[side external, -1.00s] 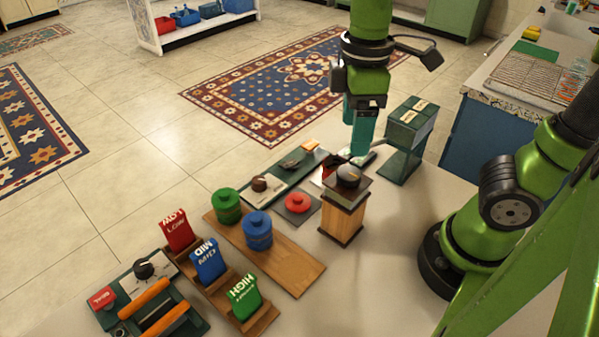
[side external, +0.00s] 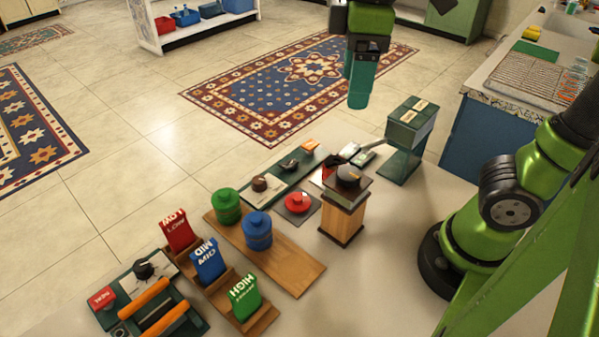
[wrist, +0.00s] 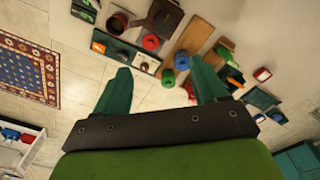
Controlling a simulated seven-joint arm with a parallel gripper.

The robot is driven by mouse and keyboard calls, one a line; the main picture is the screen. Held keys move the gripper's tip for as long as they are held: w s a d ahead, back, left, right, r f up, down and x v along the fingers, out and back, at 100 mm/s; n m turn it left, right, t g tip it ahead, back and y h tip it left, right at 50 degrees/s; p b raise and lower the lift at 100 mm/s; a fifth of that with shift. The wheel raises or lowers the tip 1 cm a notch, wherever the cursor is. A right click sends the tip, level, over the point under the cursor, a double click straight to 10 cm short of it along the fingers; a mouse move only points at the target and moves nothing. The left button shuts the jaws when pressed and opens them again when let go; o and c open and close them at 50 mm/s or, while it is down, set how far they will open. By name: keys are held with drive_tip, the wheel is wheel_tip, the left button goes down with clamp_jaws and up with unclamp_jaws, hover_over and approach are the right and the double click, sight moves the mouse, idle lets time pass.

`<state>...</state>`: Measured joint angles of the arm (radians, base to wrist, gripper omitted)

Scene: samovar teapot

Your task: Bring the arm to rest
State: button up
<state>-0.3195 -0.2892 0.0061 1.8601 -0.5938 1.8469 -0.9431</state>
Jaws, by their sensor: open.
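My gripper (side external: 359,100) hangs in the air above the far end of the table in the side view, with its teal fingers pointing down. In the wrist view, the two teal fingers (wrist: 160,92) are spread wide with nothing between them. My gripper is clear of the things on the table. A wooden stand with a dark knob on top (side external: 344,212) is below it, nearer the camera. A green box on a stand (side external: 409,128) is below it to the right.
On the table (side external: 400,240) are a green canister (side external: 227,206), a blue canister (side external: 258,231), a red lid (side external: 298,201), and red, blue and green cards (side external: 244,297) in wooden holders. A counter with a rack (side external: 523,77) is at the right. Patterned rugs (side external: 290,85) lie on the floor.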

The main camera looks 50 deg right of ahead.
drive_tip(key=d+f+m+t+y, duration=0.2)
drive_tip(key=d+f+m+t, duration=0.3)
drive_tip(key=m, duration=0.6)
wheel_tip(320, 180, down, 2)
drive_tip(key=shift+s+f+m+t, duration=0.2)
drive_tip(key=shift+s+m+t, duration=0.2)
drive_tip(key=shift+t, duration=0.4)
drive_tip(key=shift+a, duration=0.1)
